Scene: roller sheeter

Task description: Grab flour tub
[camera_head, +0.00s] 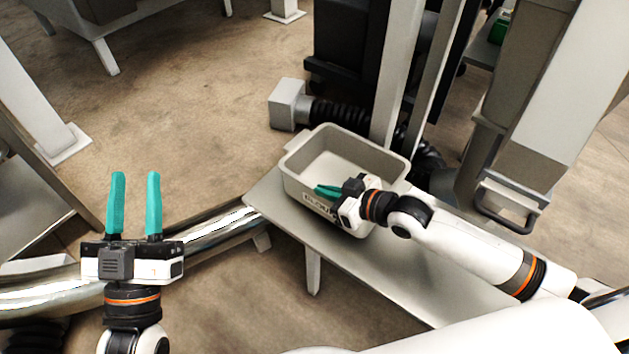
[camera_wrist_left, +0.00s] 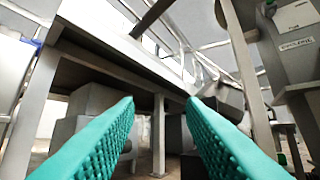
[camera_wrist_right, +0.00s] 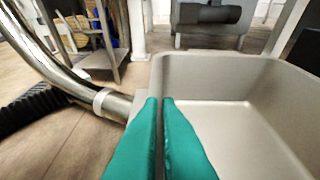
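The flour tub (camera_head: 297,184) is a light grey open box with a dark label on its near wall. It stands upright on a grey bench and looks empty. My right gripper (camera_head: 318,190) is at the tub's near rim. In the right wrist view the fingers (camera_wrist_right: 160,102) are close together, one on each side of the tub wall (camera_wrist_right: 215,82), with a thin strip of wall between them. My left gripper (camera_head: 135,180) is open and empty, away from the tub on the left. Its spread fingers also show in the left wrist view (camera_wrist_left: 160,105).
The bench (camera_head: 400,280) has bare surface in front of the tub. A shiny metal pipe (camera_head: 215,235) runs from the bench to the left. Steel posts (camera_head: 398,70), a black corrugated hose (camera_head: 340,113) and machinery stand behind the tub. Open floor lies left of the tub.

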